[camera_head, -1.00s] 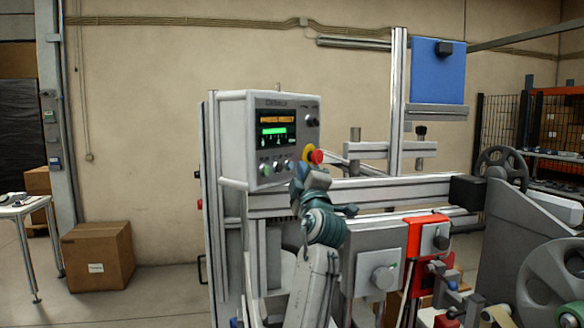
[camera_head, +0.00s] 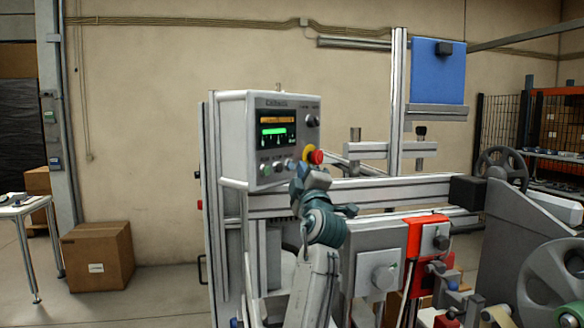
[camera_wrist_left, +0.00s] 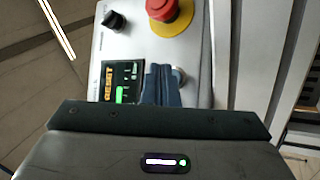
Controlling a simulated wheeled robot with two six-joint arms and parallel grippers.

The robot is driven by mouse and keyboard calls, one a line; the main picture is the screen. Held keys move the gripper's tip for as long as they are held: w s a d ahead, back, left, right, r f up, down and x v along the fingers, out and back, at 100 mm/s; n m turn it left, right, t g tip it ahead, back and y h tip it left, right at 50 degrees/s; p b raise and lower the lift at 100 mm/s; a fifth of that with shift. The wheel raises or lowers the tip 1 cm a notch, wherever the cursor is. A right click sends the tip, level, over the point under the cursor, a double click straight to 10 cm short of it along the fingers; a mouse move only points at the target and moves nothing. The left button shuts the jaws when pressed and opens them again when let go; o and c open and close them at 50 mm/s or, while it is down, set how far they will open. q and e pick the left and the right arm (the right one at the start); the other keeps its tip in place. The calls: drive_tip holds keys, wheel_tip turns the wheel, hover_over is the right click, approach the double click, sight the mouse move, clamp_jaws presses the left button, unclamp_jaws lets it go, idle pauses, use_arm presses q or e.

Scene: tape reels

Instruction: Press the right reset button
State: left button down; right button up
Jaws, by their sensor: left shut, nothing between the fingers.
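The grey control box (camera_head: 283,108) carries a screen and a row of small round buttons (camera_head: 265,169) under it. The right button (camera_head: 290,164) sits at the row's end, by the gripper. In the left wrist view a round metallic button (camera_wrist_left: 180,75) shows beside my fingers, partly hidden by them. My left gripper (camera_head: 300,172) is shut and empty, its tips at the panel face near that button. In the left wrist view the shut fingers (camera_wrist_left: 161,84) cover part of the panel. I cannot tell whether they touch the button. My right gripper is not in view.
A red emergency stop (camera_head: 316,157) on a yellow ring is close to the gripper, with a black knob (camera_head: 312,121) above. The screen (camera_wrist_left: 122,84) reads RESET in the left wrist view. Machine rails (camera_head: 400,190) lie to the right.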

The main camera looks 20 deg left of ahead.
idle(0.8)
use_arm(q)
drive_tip(key=shift+w+a+b, duration=0.15)
drive_tip(key=shift+a+b, duration=0.3)
drive_tip(key=shift+b, duration=0.1)
idle(0.3)
